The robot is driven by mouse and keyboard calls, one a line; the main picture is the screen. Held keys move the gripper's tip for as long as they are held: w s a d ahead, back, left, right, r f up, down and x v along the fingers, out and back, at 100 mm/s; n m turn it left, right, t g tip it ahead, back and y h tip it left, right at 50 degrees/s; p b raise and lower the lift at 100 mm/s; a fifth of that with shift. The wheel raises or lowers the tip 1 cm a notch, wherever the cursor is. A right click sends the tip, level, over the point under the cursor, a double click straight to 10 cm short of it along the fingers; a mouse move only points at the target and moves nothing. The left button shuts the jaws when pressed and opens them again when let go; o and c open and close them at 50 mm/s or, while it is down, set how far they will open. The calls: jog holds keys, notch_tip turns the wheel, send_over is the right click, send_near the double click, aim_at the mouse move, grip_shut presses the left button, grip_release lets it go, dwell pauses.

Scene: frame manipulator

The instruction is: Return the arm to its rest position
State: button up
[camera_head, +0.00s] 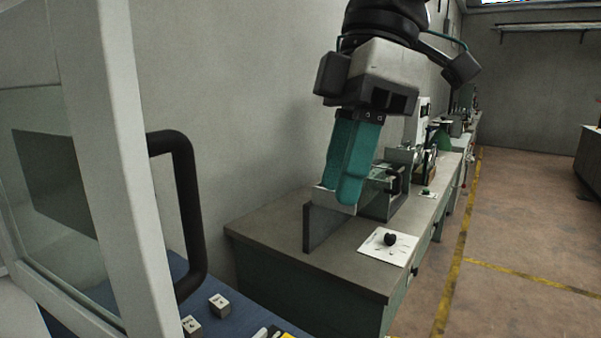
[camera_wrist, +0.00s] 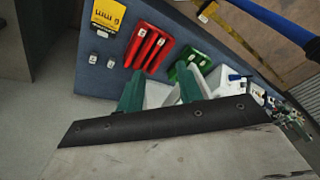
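My gripper (camera_head: 347,195) hangs from my raised arm in the head view, its teal fingers pointing down and slightly left. One finger overlaps the other there. In the wrist view the two green fingers (camera_wrist: 160,90) stand apart with a gap between them. I see nothing clasped; a white shape shows in the gap, apparently on the surface beyond.
A white-framed glass panel with a black handle (camera_head: 186,215) stands close at left. A grey bench (camera_head: 345,270) holds a dark upright plate and a white card with a black knob (camera_head: 390,239). The floor at right is clear.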

jog(key=s+d+f+m+t+h, duration=0.1)
jog(key=s+d+f+m, duration=0.1)
jog(key=d+f+m, duration=0.8)
jog(key=s+d+f+m+t+h, duration=0.1)
jog(key=s+d+f+m+t, duration=0.1)
jog(key=d+f+m, duration=0.8)
jog(key=s+d+f, duration=0.1)
jog(key=d+f, duration=0.1)
jog(key=d, duration=0.2)
jog(key=shift+s+h, duration=0.3)
jog(key=shift+s, duration=0.05)
jog(key=shift+d+f, duration=0.1)
jog(key=shift+d, duration=0.1)
